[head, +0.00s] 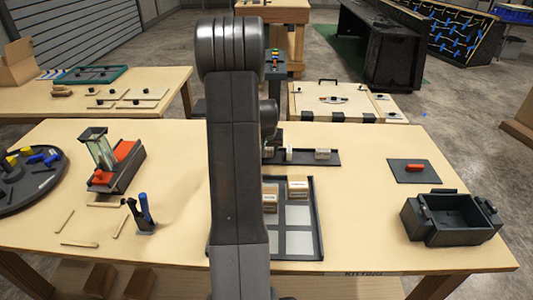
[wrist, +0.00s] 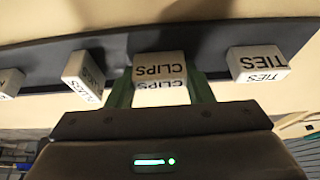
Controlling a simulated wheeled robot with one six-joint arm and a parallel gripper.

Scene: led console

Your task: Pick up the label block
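In the wrist view a white label block reading CLIPS (wrist: 160,72) sits between the two green fingers of my gripper (wrist: 160,88). A finger lies close along each side of it; I cannot tell whether they press on it. A white block reading TIES (wrist: 258,63) stands to the right on the dark tray (wrist: 215,45), and another lettered block (wrist: 84,75) stands to the left. A further block (wrist: 10,82) is cut by the left edge.
A compartment tray (head: 318,225) with two boxes (head: 298,187) (head: 270,197) lies nearer on the table. A dark bin (head: 452,220) and a pad with a red piece (head: 414,168) are at right. A red-and-black device (head: 117,165) stands at left.

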